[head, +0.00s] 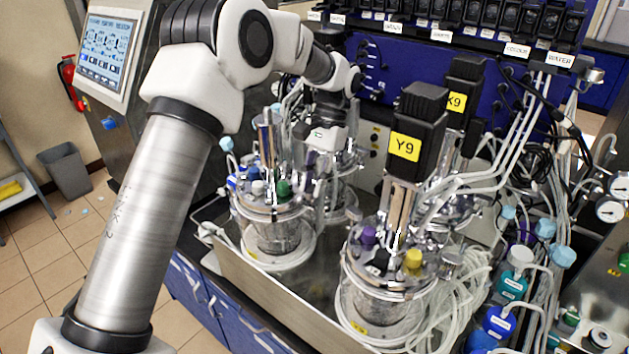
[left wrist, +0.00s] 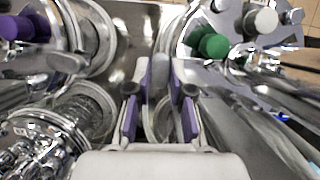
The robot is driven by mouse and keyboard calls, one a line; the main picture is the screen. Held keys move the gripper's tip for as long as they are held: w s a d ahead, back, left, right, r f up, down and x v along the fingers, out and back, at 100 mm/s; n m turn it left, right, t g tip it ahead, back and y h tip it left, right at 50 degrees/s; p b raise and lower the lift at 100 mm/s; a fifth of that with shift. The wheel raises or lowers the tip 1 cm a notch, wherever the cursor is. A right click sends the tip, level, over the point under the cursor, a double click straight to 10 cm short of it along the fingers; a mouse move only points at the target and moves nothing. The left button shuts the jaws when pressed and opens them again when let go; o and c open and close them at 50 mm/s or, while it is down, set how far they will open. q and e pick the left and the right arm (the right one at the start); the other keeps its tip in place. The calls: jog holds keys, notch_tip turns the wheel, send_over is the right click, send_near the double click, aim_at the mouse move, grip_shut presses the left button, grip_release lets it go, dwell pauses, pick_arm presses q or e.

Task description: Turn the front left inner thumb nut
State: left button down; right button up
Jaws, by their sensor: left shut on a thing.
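The front left vessel (head: 272,208) is a glass bioreactor with a metal head plate carrying green, white and blue caps. My left gripper (head: 314,165) reaches down at the inner, right side of this head plate. In the left wrist view its two purple-padded fingers (left wrist: 161,80) are close together on a small grey metal piece, the thumb nut (left wrist: 160,88), which is mostly hidden between them. The green cap (left wrist: 214,45) of the vessel is up and to the right of the fingers there. In the head view the gripper covers the nut. My right gripper is in neither view.
The front right vessel (head: 385,290) stands close by, with purple and yellow caps and a black motor marked Y9 (head: 410,140). Tubes and bottles crowd the right. Both vessels stand in a metal tray (head: 285,292).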

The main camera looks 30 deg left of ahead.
pick_arm(q)
jog(key=shift+s+f, duration=0.1)
jog(key=shift+f, duration=0.05)
jog(key=c, duration=1)
grip_release()
jog(key=shift+c, duration=0.2)
notch_tip(320, 180, up, 10)
